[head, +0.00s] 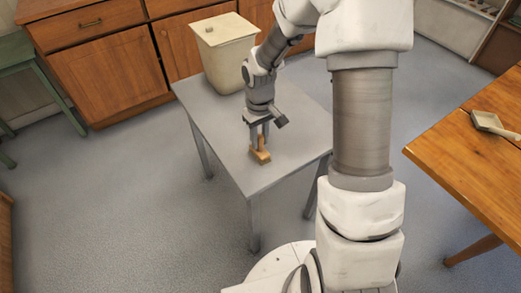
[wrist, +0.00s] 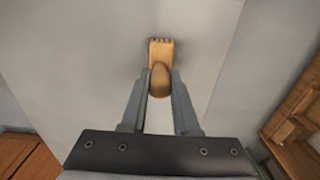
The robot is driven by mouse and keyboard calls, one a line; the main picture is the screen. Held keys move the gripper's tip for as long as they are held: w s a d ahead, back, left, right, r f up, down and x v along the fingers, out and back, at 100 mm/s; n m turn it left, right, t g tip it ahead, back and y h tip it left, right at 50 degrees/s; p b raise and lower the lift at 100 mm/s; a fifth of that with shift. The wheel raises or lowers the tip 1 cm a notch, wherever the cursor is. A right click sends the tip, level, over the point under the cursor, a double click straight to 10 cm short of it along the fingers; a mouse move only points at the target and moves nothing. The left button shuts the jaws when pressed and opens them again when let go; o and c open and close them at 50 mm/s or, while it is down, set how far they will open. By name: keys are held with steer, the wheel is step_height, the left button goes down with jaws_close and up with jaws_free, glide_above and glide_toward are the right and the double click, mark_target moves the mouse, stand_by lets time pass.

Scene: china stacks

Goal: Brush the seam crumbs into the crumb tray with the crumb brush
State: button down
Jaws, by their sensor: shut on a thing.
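The crumb brush (head: 260,157) is a small tan wooden piece over the grey table's top, near its middle. My gripper (head: 259,143) points down and is shut on it. In the wrist view the brush (wrist: 161,50) has a rounded grip between the fingertips of my gripper (wrist: 160,80), with its toothed end pointing away. I cannot tell whether the brush touches the tabletop. A pale scoop-shaped pan with a handle, likely the crumb tray (head: 488,121), lies on the wooden table at the right.
The grey table (head: 225,133) has a large lidded cream bin (head: 226,60) at its back. The wooden table (head: 463,160) stands apart at the right, across a floor gap.

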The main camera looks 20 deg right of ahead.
steer(key=shift+r, duration=0.15)
steer(key=shift+r+p, duration=2.05)
steer(key=shift+r, duration=0.35)
steer(key=c, duration=1.2)
jaws_free()
jaws_close()
